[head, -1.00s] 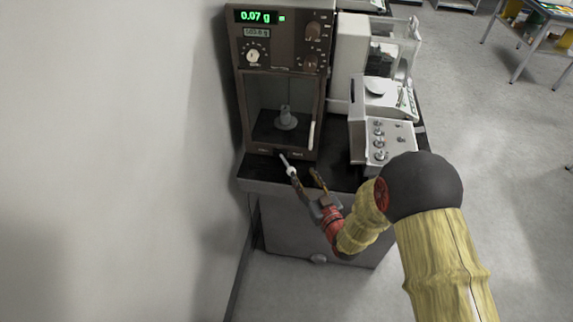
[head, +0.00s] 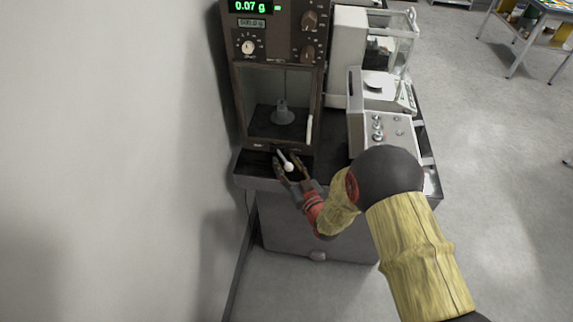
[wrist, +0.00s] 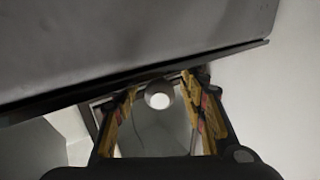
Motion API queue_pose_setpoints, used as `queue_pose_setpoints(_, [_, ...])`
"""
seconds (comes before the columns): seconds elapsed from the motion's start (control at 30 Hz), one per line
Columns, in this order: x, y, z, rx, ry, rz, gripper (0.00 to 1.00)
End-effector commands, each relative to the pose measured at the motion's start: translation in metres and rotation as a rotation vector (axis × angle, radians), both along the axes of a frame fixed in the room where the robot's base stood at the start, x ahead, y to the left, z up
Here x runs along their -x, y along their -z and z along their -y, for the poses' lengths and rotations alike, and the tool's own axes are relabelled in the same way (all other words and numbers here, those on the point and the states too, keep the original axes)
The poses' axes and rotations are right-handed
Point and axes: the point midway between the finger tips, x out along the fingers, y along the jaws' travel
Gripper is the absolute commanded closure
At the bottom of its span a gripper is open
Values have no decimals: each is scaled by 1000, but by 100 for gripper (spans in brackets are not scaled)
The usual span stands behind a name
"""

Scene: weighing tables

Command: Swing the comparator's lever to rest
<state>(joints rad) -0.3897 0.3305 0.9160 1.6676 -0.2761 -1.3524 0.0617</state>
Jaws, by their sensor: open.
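The comparator (head: 240,95) is a tall brown instrument with a green "0.07 g" readout and a glazed chamber holding a small grey piece on a pan. Its lever (head: 283,158) sticks out at the bottom front and ends in a pale round knob (head: 288,167). My gripper (head: 289,166) is open, with one finger on each side of the knob. In the wrist view the knob (wrist: 159,95) sits between the two yellow-and-dark fingers, near their tips. I cannot tell whether either finger touches it.
The comparator stands on a dark-topped bench (head: 265,178) against the left wall. A grey box with knobs (head: 383,132) and a white balance with a glass case (head: 385,75) stand to its right. Open floor lies to the right.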

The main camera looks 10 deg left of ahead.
Motion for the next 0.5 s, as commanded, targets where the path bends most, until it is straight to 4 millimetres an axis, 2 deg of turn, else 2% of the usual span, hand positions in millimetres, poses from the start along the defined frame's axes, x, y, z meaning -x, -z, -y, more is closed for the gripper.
queue_pose_setpoints(0.17, [0, 0, 0, 0, 0, 0, 58])
queue_pose_setpoints(0.5, [0, 0, 0, 1, 0, -1, 77])
